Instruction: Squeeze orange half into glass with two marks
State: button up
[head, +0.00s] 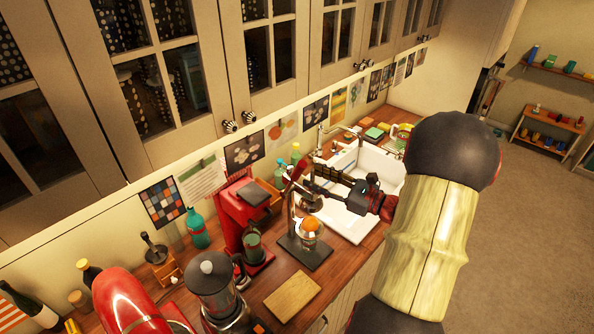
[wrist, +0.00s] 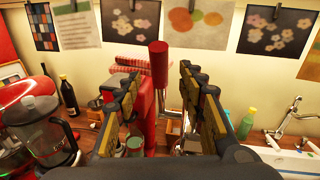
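A lever citrus press (head: 291,215) stands on a dark base on the counter, with an orange half (head: 311,224) on its cup. Its lever has a red handle, which stands upright between my fingers in the wrist view (wrist: 158,62). My gripper (head: 312,178) is beside the raised lever, above the orange half. In the wrist view my gripper (wrist: 156,72) is open, with gaps between both fingers and the handle. I cannot make out a glass with two marks in either view.
A red coffee machine (head: 243,215) stands left of the press. A blender (head: 213,285) and a wooden board (head: 292,296) are nearer. A white sink (head: 357,222) lies to the right. Wall cabinets (head: 270,60) hang above the counter.

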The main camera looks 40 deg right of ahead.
aim_at(298, 171)
jog(key=p+x, duration=0.1)
jog(key=x, duration=0.5)
jog(key=shift+w+a, duration=0.1)
jog(key=shift+w, duration=0.2)
jog(key=shift+c, duration=0.9)
jog(key=c, duration=0.8)
grip_shut()
